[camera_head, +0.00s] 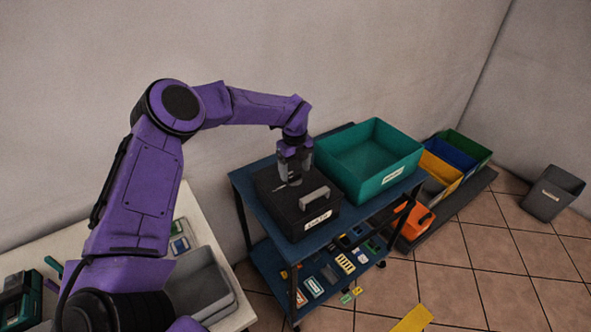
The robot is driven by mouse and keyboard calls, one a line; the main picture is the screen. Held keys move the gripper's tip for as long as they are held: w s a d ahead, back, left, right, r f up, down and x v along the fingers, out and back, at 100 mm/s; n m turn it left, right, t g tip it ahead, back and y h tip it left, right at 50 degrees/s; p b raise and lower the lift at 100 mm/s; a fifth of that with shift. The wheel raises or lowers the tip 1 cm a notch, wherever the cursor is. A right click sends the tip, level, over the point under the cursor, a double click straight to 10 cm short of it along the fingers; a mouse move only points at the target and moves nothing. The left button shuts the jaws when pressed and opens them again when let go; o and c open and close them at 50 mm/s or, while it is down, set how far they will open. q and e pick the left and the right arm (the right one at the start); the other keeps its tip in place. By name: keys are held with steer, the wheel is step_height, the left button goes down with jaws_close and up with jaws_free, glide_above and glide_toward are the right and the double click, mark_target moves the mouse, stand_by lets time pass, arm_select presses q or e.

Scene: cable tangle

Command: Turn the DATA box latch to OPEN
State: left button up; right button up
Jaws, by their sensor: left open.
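A black box (298,227) stands on the left half of the blue cart top (245,187). It has a grey handle (314,197) on its lid and a white label (318,219) on its front, too small to read surely. My left gripper (287,184) points down over the box lid, at its back-left part behind the handle. It is open, and a small light piece shows beside its tips. I cannot tell whether that piece is the latch or whether the fingers touch it. The latch's position is not readable. My right gripper is not in view.
A teal bin (383,178) stands right of the box on the cart. The lower shelf (272,268) holds several small parts. Yellow, blue and green bins and an orange item (410,218) are further right. A grey bin (201,285) sits on the white table at left. The wall is close behind.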

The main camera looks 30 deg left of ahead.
mark_target(295, 178)
arm_select(q)
step_height(295, 178, down, 2)
steer(key=shift+f, duration=0.15)
steer(key=c, duration=1.1)
steer(key=shift+o, duration=0.2)
